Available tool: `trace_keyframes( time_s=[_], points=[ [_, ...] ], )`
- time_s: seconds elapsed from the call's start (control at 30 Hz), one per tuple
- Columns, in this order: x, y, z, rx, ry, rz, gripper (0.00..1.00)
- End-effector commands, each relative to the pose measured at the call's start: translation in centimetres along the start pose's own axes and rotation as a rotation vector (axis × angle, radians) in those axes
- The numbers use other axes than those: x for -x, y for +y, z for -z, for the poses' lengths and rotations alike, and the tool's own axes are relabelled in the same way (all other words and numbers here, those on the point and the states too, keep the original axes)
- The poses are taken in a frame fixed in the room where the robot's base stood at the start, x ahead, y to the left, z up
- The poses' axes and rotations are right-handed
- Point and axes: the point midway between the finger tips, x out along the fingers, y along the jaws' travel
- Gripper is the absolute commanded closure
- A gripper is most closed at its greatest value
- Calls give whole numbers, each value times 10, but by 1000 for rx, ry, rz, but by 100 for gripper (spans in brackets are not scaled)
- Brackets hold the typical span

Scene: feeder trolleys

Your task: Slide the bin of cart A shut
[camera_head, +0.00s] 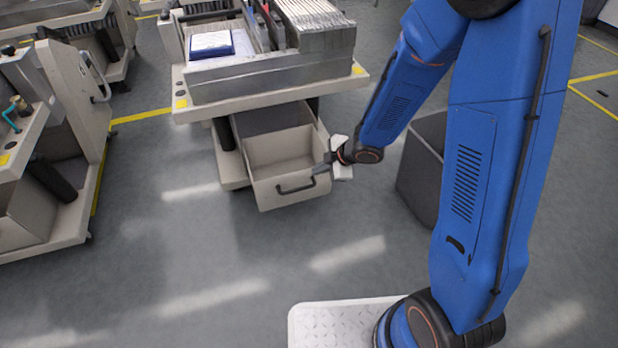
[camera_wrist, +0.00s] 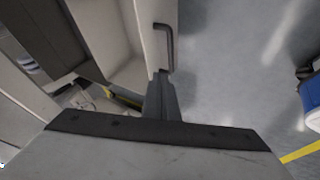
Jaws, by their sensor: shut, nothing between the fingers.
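A beige bin (camera_head: 291,199) stands pulled out from under the middle cart (camera_head: 270,86); its inside shows empty. I can read no letter on this cart. The bin has a dark bar handle (camera_head: 296,187) on its front, also visible in the wrist view (camera_wrist: 168,34). My gripper (camera_head: 318,170) is shut and empty at the right part of the bin's front, close to the right end of the handle. In the wrist view its fingers (camera_wrist: 162,80) end just beside the handle's near end. I cannot tell whether they touch the handle or the bin front.
A dark grey box (camera_head: 424,165) stands on the floor right of the cart, behind my arm. Another cart (camera_head: 70,95) stands at the left. Metal racks and a blue item (camera_head: 211,44) sit on the middle cart. The floor before the bin is clear.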

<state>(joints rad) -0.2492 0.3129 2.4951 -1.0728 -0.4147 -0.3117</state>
Motion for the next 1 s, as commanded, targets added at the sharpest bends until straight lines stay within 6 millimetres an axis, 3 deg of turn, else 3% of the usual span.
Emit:
trace_keyframes(
  time_s=[0.37, 1.0],
  points=[
    [-25, -11, 7, 29, 36, 29, 100],
    [-107, -14, 10, 28, 35, 29, 100]
  ],
)
